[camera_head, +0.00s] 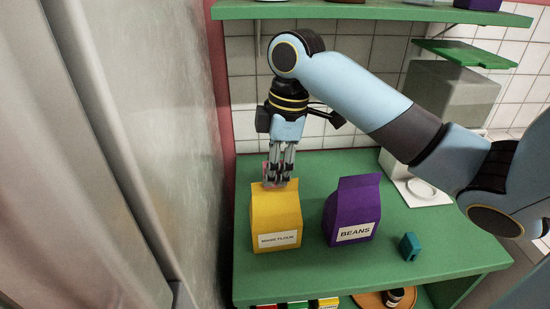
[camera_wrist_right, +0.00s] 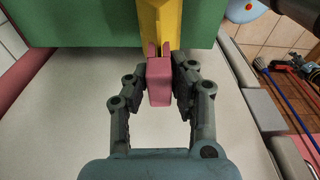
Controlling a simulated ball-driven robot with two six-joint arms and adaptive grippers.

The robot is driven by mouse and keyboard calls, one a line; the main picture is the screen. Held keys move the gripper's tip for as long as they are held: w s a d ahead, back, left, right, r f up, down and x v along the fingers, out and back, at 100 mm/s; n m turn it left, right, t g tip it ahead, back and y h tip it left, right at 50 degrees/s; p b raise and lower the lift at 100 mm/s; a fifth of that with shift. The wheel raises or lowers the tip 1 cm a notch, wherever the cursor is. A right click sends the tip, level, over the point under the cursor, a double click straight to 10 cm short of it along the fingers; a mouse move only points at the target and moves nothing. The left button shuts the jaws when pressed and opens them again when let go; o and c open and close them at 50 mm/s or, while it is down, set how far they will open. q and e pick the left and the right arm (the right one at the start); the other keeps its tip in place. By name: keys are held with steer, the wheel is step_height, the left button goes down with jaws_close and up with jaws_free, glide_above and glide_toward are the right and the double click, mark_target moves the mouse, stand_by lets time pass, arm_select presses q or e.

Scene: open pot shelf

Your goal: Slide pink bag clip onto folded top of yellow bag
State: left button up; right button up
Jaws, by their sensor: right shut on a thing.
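The yellow bag (camera_head: 276,220) stands upright on the green shelf board, with a white label on its front. My right gripper (camera_head: 275,180) points down at the bag's folded top. In the right wrist view my right gripper (camera_wrist_right: 159,82) is shut on the pink bag clip (camera_wrist_right: 159,85). The clip's two prongs point toward the yellow bag (camera_wrist_right: 161,22) and lie around its top edge there; how deep the clip sits I cannot tell. In the head view the clip (camera_head: 266,170) is mostly hidden by the fingers. My left gripper is not in view.
A purple bag (camera_head: 352,208) labelled BEANS stands right of the yellow bag. A teal clip-like piece (camera_head: 409,246) is near the front right. A grey appliance (camera_head: 450,95) stands behind my right arm. A grey wall is close on the left. An upper green shelf (camera_head: 370,11) hangs above.

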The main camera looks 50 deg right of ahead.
steer(key=shift+f, duration=0.75)
stand_by(0.3)
steer(key=o, duration=0.9)
steer(key=shift+o, duration=0.2)
steer(key=r, duration=0.4)
steer(key=d+r, duration=0.1)
steer(key=r, duration=0.3)
steer(key=s+r, duration=0.1)
steer(key=r, duration=0.3)
steer(key=shift+s+d, duration=0.1)
steer(key=shift+d, duration=0.1)
steer(key=shift+f, duration=0.15)
